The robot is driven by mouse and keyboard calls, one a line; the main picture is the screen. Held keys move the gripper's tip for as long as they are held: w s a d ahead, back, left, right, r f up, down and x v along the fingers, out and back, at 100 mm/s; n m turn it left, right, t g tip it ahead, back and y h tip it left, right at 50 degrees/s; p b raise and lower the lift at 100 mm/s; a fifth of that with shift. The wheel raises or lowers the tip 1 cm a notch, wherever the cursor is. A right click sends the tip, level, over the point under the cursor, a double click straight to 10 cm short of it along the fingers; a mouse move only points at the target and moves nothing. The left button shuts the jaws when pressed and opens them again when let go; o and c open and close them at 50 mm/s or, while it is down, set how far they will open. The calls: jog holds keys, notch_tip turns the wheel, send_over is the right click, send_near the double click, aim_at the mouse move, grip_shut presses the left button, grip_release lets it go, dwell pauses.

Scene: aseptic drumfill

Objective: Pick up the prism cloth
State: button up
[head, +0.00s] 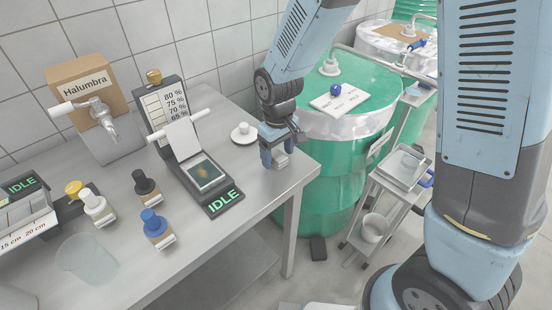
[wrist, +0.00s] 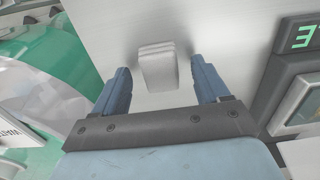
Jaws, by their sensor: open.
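The prism cloth (wrist: 157,66) looks like a small white folded pad with layered edges. In the wrist view it lies on the steel table between the two blue fingers of my gripper (wrist: 160,80), with a gap on each side. The fingers are open and do not visibly touch it. In the head view my gripper (head: 277,155) points down at the right end of the table, and a pale bit of the cloth (head: 282,161) shows by the fingers. The rest of it is hidden there.
The device with the IDLE display (head: 207,172) stands left of my gripper, with a small white dish (head: 244,133) behind it. Blue (head: 155,227) and black (head: 146,186) capped bottles stand further left. The table's right edge is close, with a green drum (head: 345,150) beyond it.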

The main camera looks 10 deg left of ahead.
jog(key=c, duration=1.2)
jog(key=shift+c, duration=0.2)
jog(key=shift+r, duration=0.65)
jog(key=s+d+r, duration=0.9)
jog(key=d+r, duration=0.1)
jog(key=r, duration=0.1)
jog(key=shift+d+r, duration=0.35)
